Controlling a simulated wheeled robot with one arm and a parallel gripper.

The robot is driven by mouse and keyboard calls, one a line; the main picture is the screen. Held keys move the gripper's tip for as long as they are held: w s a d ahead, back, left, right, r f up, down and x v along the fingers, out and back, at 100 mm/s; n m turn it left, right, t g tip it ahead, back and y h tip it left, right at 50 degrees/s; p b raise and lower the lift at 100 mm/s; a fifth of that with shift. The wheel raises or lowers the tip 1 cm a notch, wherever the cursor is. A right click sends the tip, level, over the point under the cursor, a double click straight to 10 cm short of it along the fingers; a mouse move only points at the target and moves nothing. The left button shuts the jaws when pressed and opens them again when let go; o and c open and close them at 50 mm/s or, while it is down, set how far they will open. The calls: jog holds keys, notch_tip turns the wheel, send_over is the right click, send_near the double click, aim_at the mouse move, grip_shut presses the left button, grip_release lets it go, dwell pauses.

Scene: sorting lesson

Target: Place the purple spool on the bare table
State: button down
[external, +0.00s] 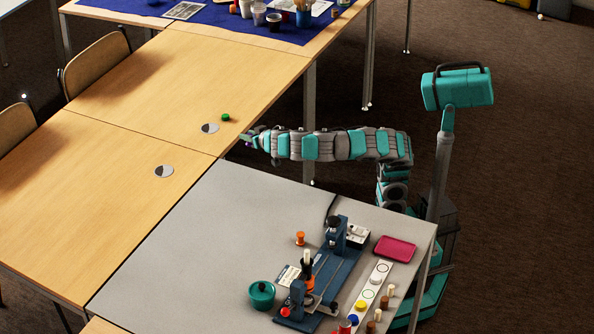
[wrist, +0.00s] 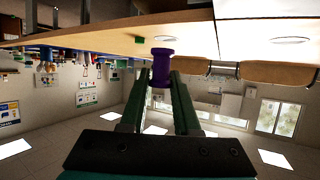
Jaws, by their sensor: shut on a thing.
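The purple spool (wrist: 161,62) is between the fingertips of my gripper (wrist: 161,80) in the wrist view, with its flanged end beyond the tips. My gripper (external: 250,137) is shut on it. In the external view the gripper is at the edge of the wooden table (external: 130,120), near the corner of the grey table (external: 200,220). The spool is too small and covered there to make out well. The wrist view is upside down, with the table edge across its top. I cannot tell the exact gap between spool and table.
A green piece (external: 225,117) and two grey-and-white discs (external: 209,128) (external: 164,171) lie on the wooden tables near my gripper. The grey table holds a blue fixture (external: 345,262), a green pot (external: 262,294), a pink tray (external: 395,248) and several spools. Much of the wood is clear.

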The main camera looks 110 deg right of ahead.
jog(key=s+d+f+m+g, duration=0.1)
jog(key=s+d, duration=0.2)
jog(key=p, duration=0.1)
send_over(211, 152)
jog(key=shift+s+f, duration=0.1)
jog(key=shift+f, duration=2.55)
jog(key=shift+f, duration=0.2)
jog(key=c, duration=0.6)
grip_release()
jog(key=shift+r, duration=0.1)
jog(key=shift+c, duration=0.2)
jog(key=shift+r, duration=0.15)
jog(key=shift+a, duration=0.1)
jog(key=v, duration=1.1)
jog(key=shift+a+r, duration=0.1)
jog(key=shift+a, duration=0.3)
